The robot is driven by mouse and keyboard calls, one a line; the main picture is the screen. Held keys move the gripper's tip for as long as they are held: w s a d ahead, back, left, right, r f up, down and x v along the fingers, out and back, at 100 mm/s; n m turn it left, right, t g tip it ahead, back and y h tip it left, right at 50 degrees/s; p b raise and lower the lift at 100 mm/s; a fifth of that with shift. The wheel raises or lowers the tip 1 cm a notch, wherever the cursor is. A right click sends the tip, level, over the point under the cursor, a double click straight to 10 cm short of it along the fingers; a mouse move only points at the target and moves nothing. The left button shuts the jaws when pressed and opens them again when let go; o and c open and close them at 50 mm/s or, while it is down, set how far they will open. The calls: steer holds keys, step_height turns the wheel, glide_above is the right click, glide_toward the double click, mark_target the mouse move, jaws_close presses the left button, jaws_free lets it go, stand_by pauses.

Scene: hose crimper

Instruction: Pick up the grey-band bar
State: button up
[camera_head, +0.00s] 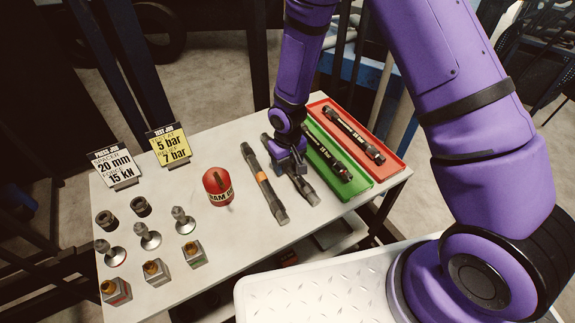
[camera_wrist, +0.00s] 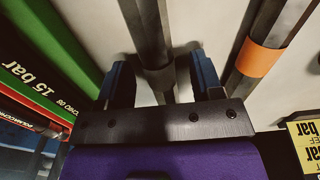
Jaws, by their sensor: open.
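The grey-band bar (camera_head: 304,187) lies on the white table, a dark metal bar between the orange-band bar and the green tray. My gripper (camera_head: 291,164) is over its middle and hides part of it in the head view. In the wrist view the bar (camera_wrist: 145,30) runs between the two blue fingers of my gripper (camera_wrist: 161,76), with its dark grey band (camera_wrist: 158,79) between them. The fingers are open, one on each side. I cannot tell how far down they reach around the bar.
The orange-band bar (camera_head: 264,186) lies close by on the left. The green tray (camera_head: 358,186) and red tray (camera_head: 397,163), each holding a dark hose, are to the right. A red-and-white cylinder (camera_head: 217,186), two signs and several metal fittings occupy the left of the table.

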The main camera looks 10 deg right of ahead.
jaws_close()
steer(key=shift+r, duration=0.1)
stand_by(0.4)
